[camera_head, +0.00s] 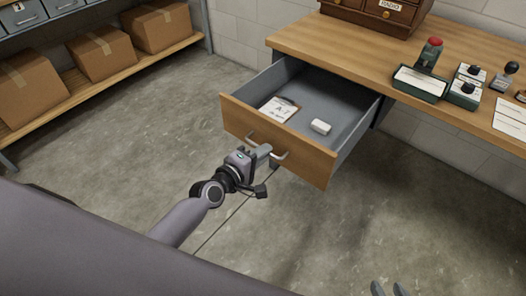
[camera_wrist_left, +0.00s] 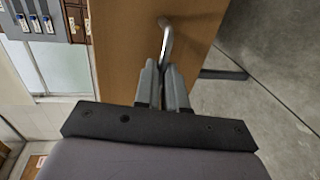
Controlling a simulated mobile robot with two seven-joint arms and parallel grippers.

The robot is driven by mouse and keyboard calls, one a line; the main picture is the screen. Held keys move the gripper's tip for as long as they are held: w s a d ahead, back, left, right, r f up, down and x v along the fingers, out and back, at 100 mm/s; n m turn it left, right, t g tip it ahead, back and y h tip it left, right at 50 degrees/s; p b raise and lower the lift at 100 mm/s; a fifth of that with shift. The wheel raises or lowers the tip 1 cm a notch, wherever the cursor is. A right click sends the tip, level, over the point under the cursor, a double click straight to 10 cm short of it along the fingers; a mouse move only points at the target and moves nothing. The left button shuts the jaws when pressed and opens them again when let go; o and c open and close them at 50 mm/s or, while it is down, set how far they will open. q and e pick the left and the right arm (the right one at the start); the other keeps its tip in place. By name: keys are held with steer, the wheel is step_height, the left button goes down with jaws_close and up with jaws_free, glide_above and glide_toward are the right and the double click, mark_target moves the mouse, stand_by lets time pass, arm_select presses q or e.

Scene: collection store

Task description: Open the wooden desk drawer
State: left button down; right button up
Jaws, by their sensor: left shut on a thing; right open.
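The wooden desk (camera_head: 330,45) has its drawer (camera_head: 312,168) pulled well out, with a wooden front and a grey inside. A lettered card (camera_head: 279,109) and a small white block (camera_head: 321,126) lie in it. The metal bar handle (camera_head: 282,156) is on the drawer front; it also shows in the left wrist view (camera_wrist_left: 166,36). My left gripper (camera_head: 266,152) is shut on the handle, its fingers partly hiding it; the fingers show in the left wrist view (camera_wrist_left: 163,74). My right gripper (camera_head: 389,289) is open and empty at the bottom edge, only its fingertips showing.
On the desk are a small wooden cabinet (camera_head: 385,12), a green tray with a red-topped stamp (camera_head: 421,82), more stamps (camera_head: 467,86) and paper. A shelf (camera_head: 120,82) with cardboard boxes stands at the left. The concrete floor before the drawer is clear.

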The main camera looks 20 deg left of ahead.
arm_select(q)
steer(key=shift+s, duration=0.1)
steer(key=c, duration=1.2)
jaws_free()
steer(key=p+v, duration=0.1)
steer(key=v, duration=0.6)
